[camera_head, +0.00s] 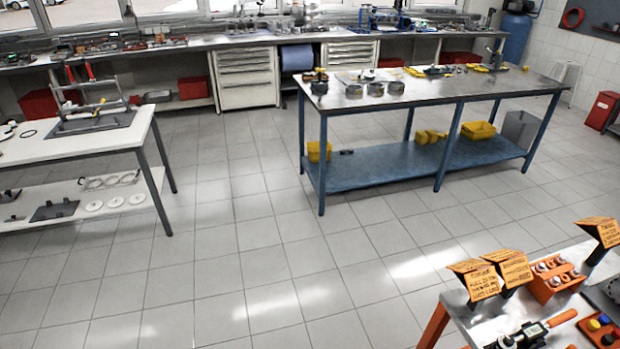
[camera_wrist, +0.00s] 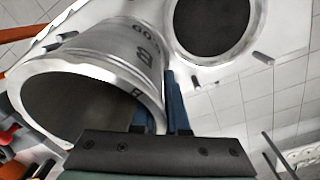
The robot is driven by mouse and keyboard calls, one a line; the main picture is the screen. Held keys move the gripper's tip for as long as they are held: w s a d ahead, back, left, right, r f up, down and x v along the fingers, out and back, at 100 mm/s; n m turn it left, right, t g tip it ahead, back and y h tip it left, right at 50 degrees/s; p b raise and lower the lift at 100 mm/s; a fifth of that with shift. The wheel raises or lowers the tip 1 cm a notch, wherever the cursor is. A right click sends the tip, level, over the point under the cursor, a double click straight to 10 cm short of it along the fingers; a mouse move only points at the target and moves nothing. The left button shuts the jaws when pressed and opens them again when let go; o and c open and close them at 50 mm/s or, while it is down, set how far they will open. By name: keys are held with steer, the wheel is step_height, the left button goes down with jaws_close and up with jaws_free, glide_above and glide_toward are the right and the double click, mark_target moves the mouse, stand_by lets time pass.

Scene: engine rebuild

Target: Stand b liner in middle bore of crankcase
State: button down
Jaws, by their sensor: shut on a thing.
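The b liner (camera_wrist: 135,62), a metal cylinder marked with a letter B and digits, fills the left of the wrist view. Its near rim is open towards the camera, and its far end points at the crankcase. My gripper (camera_wrist: 165,98) is shut on the liner's wall at the rim's right side, with its blue fingers partly hidden. The pale crankcase face (camera_wrist: 255,55) lies behind, with one dark round bore (camera_wrist: 213,24) to the right of the liner. I cannot tell whether the liner's far end is inside a bore. The head view shows neither gripper nor liner.
Short pins (camera_wrist: 197,83) stick up from the crankcase face near the bore. In the head view, a blue-legged bench (camera_head: 435,100) stands at centre right, a white table (camera_head: 80,145) at left, and a bench with orange signs (camera_head: 483,283) at lower right. The tiled floor between is clear.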

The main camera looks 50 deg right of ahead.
step_height(320, 180, up, 9)
steer(key=shift+r+b, duration=0.2)
steer(key=shift+b, duration=0.3)
steer(key=shift+t+h, duration=0.4)
steer(key=shift+h, duration=0.5)
steer(key=shift+w+d+f+b, duration=0.1)
steer(key=shift+d+f+b, duration=0.05)
steer(key=shift+f+b, duration=1.5)
steer(key=shift+w+d+f+b, duration=0.15)
steer(key=shift+f+b, duration=0.9)
steer(key=shift+f, duration=1.15)
steer(key=shift+s, duration=0.1)
steer(key=shift+f+b, duration=0.6)
steer(key=shift+f, duration=0.5)
steer(key=c, duration=1.2)
jaws_free()
steer(key=shift+r+p, duration=1.5)
steer(key=shift+p, duration=0.55)
steer(key=o, duration=0.6)
